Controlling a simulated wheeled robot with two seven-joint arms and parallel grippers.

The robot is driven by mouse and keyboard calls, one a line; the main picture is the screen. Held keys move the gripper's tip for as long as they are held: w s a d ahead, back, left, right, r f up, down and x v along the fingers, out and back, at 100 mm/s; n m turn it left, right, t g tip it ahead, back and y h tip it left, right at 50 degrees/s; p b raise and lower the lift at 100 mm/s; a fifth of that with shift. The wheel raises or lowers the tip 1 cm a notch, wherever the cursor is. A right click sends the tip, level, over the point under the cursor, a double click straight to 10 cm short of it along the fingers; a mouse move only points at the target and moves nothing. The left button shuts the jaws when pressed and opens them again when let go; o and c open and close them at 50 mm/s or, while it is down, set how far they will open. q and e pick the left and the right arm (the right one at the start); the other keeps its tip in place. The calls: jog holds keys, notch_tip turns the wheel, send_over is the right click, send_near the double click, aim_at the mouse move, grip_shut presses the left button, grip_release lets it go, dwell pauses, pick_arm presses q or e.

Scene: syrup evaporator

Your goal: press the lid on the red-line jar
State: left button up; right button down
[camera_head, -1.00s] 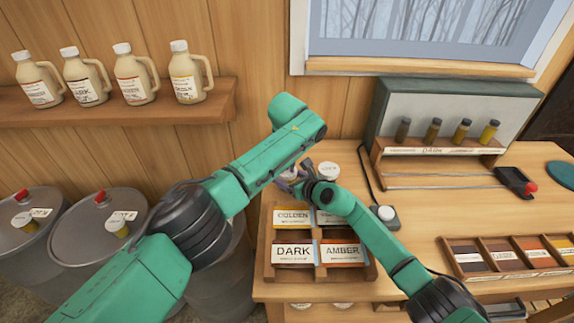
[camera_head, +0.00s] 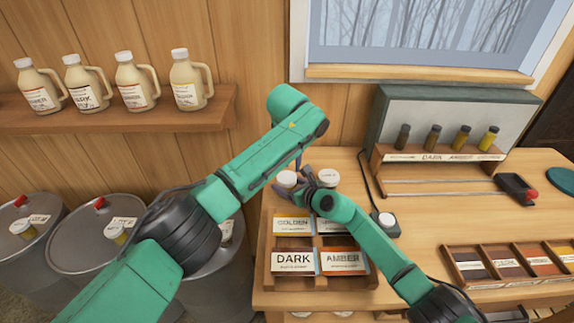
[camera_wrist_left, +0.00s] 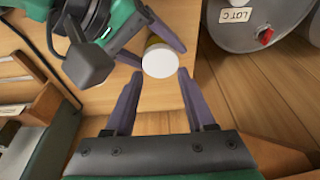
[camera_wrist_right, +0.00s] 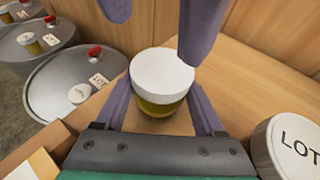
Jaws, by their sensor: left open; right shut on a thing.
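A small jar (camera_wrist_right: 158,106) with amber contents wears a round white lid (camera_wrist_right: 162,72). My right gripper (camera_head: 302,183) is shut around this jar at the bench's back left. The lid also shows in the left wrist view (camera_wrist_left: 160,60) and the head view (camera_head: 287,179). My left gripper (camera_wrist_left: 158,78) is open, its purple fingers spread close to the lid; I cannot tell whether they touch it. In the right wrist view its fingers hang above and behind the lid. No red line shows on the jar, and I cannot tell whether the lid is fully seated.
A second white-lidded jar (camera_head: 328,177) marked LOT stands close to the right. A wooden label rack (camera_head: 268,270) sits in front. A device with a white button (camera_head: 385,220) and a sample stand (camera_head: 440,155) are to the right. Drums (camera_head: 95,235) stand left of the bench.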

pick_arm(q)
jog(key=v, duration=1.2)
pick_arm(e)
grip_release()
